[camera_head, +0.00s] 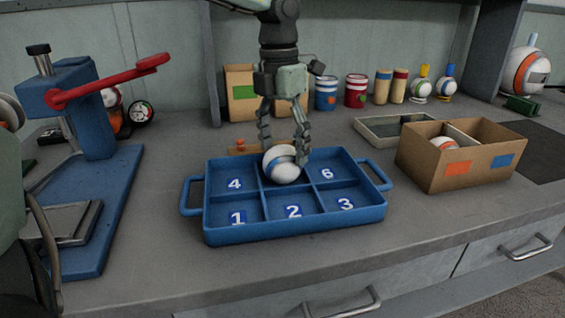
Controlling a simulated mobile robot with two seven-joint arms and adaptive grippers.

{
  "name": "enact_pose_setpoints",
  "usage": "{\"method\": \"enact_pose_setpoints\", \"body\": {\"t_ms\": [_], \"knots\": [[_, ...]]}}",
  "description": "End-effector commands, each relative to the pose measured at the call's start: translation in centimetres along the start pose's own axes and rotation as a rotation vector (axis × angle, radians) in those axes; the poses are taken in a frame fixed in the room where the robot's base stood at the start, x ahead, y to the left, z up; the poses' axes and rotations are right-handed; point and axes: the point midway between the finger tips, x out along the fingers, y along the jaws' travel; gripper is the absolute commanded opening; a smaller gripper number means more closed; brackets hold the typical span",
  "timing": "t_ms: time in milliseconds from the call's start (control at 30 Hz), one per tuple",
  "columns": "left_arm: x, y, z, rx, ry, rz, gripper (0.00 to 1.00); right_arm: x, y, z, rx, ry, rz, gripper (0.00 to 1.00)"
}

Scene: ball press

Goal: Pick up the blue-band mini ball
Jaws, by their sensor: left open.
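A white mini ball with a blue band (280,170) sits in the back middle compartment of the blue tray (295,233), between the compartments marked 4 and 6. My left gripper (284,155) points down over the ball from above. Its two fingers are open, one at the ball's upper left and one along its right side. I cannot tell whether the fingers touch the ball. The number under the ball is hidden. My right gripper is not in view.
A blue lever press with a red handle (110,82) stands at the left. A cardboard box (445,178) with an orange-marked ball (445,144) stands at the right. Tins, tubes and bottles line the back. The counter in front of the tray is clear.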

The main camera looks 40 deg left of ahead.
Motion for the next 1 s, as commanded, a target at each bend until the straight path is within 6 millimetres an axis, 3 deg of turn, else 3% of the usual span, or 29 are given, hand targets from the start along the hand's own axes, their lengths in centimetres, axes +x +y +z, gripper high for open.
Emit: {"method": "enact_pose_setpoints", "body": {"t_ms": [200,467,767,1000], "knots": [[3.0,-0.1,-0.1,0.0,0.002,-0.001,0.72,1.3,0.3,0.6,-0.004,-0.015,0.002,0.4],[3.5,-0.1,-0.1,0.0,0.001,-0.001,0.72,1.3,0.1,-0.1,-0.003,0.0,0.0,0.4],[3.5,-0.1,-0.1,0.0,0.0,0.0,0.38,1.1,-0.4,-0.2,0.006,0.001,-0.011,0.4],[3.3,-0.1,-0.1,0.0,-0.001,0.0,0.38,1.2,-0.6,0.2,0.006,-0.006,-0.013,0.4]]}}
